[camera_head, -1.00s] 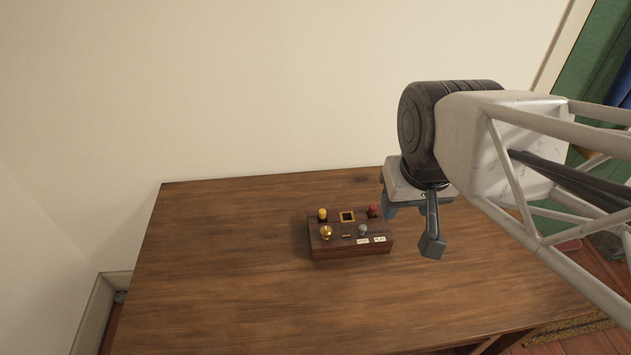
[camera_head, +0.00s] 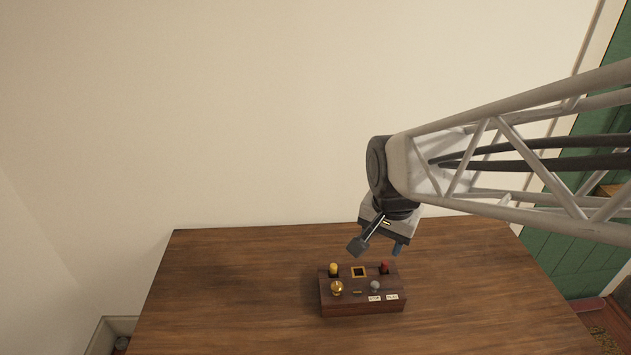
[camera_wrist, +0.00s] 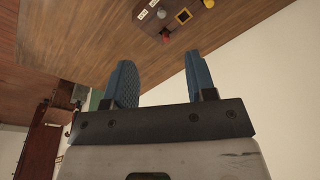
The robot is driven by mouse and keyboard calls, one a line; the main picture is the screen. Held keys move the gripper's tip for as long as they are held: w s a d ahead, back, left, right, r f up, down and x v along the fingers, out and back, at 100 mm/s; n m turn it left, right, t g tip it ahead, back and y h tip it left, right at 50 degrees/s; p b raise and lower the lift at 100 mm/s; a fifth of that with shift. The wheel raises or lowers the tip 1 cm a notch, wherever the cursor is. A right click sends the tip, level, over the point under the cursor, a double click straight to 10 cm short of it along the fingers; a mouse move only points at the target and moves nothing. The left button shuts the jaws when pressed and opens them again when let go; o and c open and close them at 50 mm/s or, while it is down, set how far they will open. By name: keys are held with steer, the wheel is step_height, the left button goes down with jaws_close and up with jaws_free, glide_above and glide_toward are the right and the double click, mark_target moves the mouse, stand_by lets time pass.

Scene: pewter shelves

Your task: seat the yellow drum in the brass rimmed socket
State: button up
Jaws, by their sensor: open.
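The yellow drum (camera_head: 333,269) stands upright at the back left of a dark wooden block (camera_head: 362,308).
A red peg (camera_head: 384,267) stands right of the socket. A brass knob (camera_head: 337,288), a grey knob (camera_head: 375,286) and two white labels (camera_head: 383,297) are nearer the front. The wooden table (camera_head: 230,290) is otherwise clear; a pale wall (camera_head: 250,120) rises behind it.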

steer(key=w+a+f+m, duration=0.4)
steer(key=w+f+m, duration=0.2)
steer(key=w+f, duration=0.2)
steer(key=m+g, duration=0.2)
steer(key=m, duration=0.3)
glide_above(334, 265)
steer(key=f, duration=0.9)
steer(key=shift+a+f, duration=0.25)
steer(key=shift+f, duration=0.1)
steer(key=shift+f, duration=1.2)
steer(key=shift+f, duration=0.1)
steer(key=shift+d+f, duration=0.2)
steer(key=shift+f, duration=2.3)
steer(key=shift+c, duration=0.3)
jaws_close()
